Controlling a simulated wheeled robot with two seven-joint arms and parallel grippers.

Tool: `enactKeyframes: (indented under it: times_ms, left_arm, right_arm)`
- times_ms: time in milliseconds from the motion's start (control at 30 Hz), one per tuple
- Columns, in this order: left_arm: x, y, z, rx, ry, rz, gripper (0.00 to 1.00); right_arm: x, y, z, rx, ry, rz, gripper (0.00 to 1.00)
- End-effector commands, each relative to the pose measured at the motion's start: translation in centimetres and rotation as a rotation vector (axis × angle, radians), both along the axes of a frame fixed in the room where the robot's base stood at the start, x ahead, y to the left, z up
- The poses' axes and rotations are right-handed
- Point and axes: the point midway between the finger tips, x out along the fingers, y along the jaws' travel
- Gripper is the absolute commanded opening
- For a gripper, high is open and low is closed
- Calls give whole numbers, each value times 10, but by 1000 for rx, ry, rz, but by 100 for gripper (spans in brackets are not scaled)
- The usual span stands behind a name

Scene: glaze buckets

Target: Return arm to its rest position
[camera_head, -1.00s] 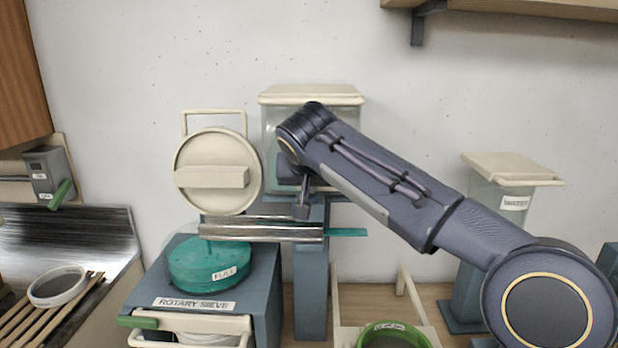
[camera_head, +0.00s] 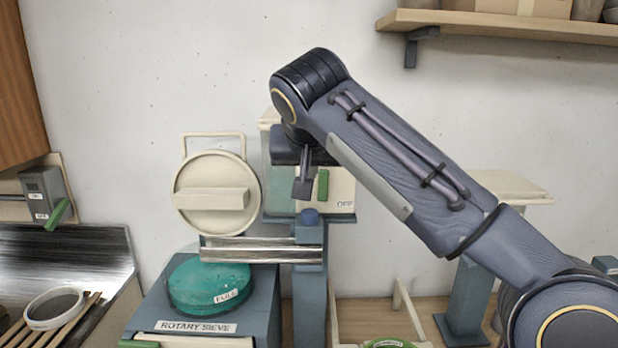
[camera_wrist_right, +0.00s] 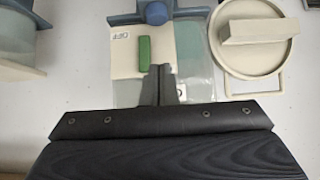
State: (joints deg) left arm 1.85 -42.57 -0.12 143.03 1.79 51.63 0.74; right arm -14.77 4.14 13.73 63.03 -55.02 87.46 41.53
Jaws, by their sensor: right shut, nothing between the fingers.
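My right arm comes in from the right in the head view. Its gripper (camera_head: 303,188) points down, with its dark fingers together and empty. The fingers hang in front of a clear tank (camera_head: 282,185), just left of a green upright handle (camera_head: 322,185) on a cream plate marked OFF. In the right wrist view the closed fingers (camera_wrist_right: 160,72) show beside the same green handle (camera_wrist_right: 144,54); I cannot tell whether they touch it. My left gripper is in neither view. The wrist and forearm hide much of the tank.
The rotary sieve (camera_head: 187,327) stands below with a teal disc (camera_head: 208,285) marked FULL. A metal trough (camera_head: 255,250) crosses above it, under a raised round cream lid (camera_head: 216,192). A wall shelf (camera_head: 500,27) is at upper right, and a sink (camera_head: 70,262) at left.

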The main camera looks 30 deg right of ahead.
Motion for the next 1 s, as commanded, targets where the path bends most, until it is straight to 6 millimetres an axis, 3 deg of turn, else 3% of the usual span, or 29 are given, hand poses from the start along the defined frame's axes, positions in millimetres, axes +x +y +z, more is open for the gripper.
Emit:
enactKeyframes:
  times_ms: [533, 667, 767, 867, 1000]
  left_arm:
    - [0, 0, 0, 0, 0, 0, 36]
    - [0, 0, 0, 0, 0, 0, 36]
    - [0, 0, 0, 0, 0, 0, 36]
    - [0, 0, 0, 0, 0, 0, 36]
    - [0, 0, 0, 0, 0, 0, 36]
  right_arm:
    - [-1, 0, 1, -1, -1, 0, 0]
    - [-9, 0, -10, -5, 22, 34, 0]
    - [-27, 1, -38, -5, 75, 119, 0]
    - [-58, 5, -86, 23, 148, 234, 0]
    - [-111, 21, -165, 119, 227, 385, 0]
